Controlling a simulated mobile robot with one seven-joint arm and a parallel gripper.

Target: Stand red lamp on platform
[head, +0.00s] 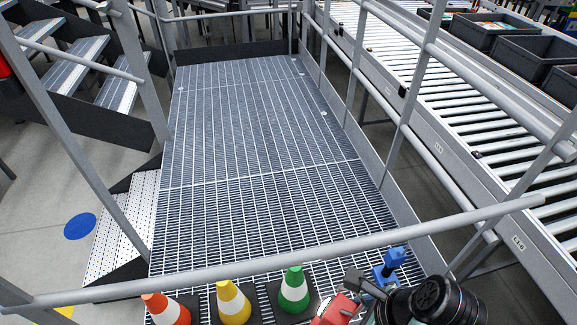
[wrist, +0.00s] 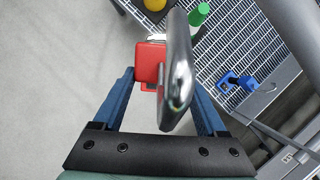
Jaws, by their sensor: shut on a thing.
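My gripper (wrist: 163,78) has its two blue fingers shut on the red lamp (wrist: 150,62). A shiny rounded metal part stands in front of the lamp in the wrist view; I cannot tell if it belongs to the lamp. In the head view the lamp (head: 335,311) shows at the bottom edge, partly cut off, beside my dark arm. The platform (head: 255,135) is a grey grated deck, bare over its middle and far part. The lamp is at the near end of the platform, and its height over the grating is unclear.
Orange (head: 166,309), yellow (head: 233,303) and green (head: 293,290) striped cones stand along the platform's near edge. A blue clamp-like object (head: 389,266) is to their right. A grey rail (head: 280,258) crosses in front. A roller conveyor (head: 480,120) runs along the right, stairs on the left.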

